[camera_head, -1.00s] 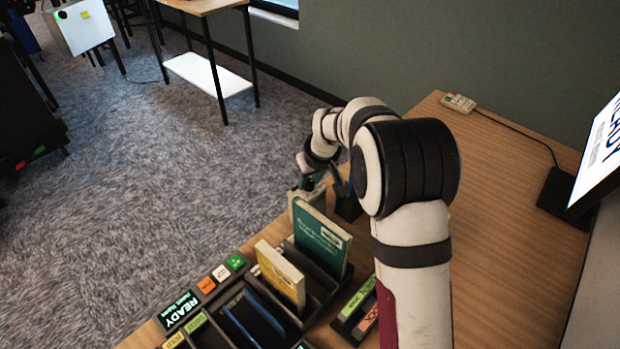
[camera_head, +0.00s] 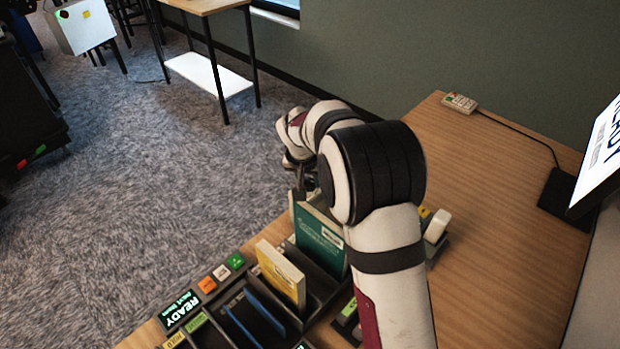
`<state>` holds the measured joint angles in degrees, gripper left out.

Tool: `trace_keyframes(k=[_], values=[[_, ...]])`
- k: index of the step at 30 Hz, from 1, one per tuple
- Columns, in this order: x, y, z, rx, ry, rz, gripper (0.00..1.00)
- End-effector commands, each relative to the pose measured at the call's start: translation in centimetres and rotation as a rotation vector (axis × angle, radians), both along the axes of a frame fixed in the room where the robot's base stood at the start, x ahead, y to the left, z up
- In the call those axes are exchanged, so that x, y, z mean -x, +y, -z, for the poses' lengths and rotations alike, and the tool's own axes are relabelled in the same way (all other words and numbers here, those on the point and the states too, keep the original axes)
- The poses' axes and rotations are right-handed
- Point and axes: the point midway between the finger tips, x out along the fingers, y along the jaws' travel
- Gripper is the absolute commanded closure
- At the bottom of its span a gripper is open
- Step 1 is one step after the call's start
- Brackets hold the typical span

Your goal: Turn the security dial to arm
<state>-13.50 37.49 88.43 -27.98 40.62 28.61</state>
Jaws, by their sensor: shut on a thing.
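I cannot pick out a security dial or any dial marking in this view. My gripper (camera_head: 301,186) is at the left end of my arm, just behind the upright green book (camera_head: 320,238). The gripper is small and dark here, partly covered by my own wrist. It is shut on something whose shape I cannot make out. A pale edge shows just below it, beside the green book.
A cream book (camera_head: 281,275) and a blue item (camera_head: 264,312) stand in a dark slotted rack. Orange, white and green buttons (camera_head: 221,273) sit by a READY display (camera_head: 179,310). A white piece (camera_head: 437,225) lies right of my arm. The desk's right side (camera_head: 500,240) is mostly clear.

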Motion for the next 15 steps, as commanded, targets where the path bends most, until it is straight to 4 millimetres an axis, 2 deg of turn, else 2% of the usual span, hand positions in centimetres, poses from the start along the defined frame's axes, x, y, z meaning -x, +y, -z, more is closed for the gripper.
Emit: trace_keyframes(k=[6, 15], values=[[-0.02, 0.16, 0.01, -0.001, 0.001, 0.158, 1.00], [-0.05, 0.19, 0.02, -0.002, 0.001, 0.296, 1.00]])
